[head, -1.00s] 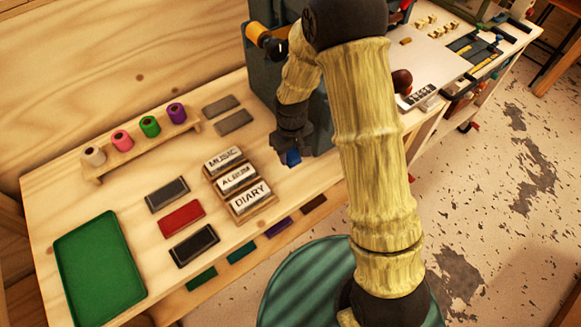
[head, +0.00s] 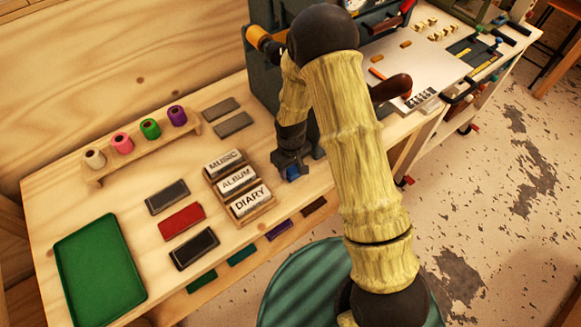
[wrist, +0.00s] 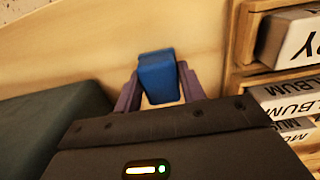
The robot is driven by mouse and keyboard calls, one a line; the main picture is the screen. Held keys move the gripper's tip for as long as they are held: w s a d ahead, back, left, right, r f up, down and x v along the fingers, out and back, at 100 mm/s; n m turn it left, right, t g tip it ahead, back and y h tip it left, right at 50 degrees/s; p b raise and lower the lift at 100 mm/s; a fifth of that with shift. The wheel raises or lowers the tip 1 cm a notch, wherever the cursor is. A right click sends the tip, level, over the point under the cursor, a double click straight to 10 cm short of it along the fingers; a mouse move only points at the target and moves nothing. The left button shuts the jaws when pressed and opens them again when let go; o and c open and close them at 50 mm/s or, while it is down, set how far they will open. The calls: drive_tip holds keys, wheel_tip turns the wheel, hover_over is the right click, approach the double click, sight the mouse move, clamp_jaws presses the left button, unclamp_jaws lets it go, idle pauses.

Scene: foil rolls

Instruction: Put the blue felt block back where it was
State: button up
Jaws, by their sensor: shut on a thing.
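The blue felt block (wrist: 158,77) is held between the two fingers of my gripper (wrist: 160,88) in the wrist view. In the head view my gripper (head: 290,172) points down at the right of the wooden rack, with the blue block (head: 292,175) showing small at its tip. The gripper is shut on the block. Whether the block touches the table is hard to tell. A row of felt pieces shows at the table's front edge: green (head: 202,281), teal (head: 242,254), purple (head: 279,230) and brown (head: 314,206).
The wooden rack (head: 265,210) with MUSIC, ALBUM and DIARY blocks stands just left of my gripper. A dark machine (head: 262,100) stands behind it. Grey, red and black pads (head: 181,220), a green tray (head: 75,235) and a spool stand (head: 95,178) lie further left.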

sight(291, 168)
drive_tip(key=o, duration=0.9)
drive_tip(key=shift+f, duration=0.1)
drive_tip(key=shift+o, duration=0.2)
wheel_tip(291, 168, up, 12)
idle(0.5)
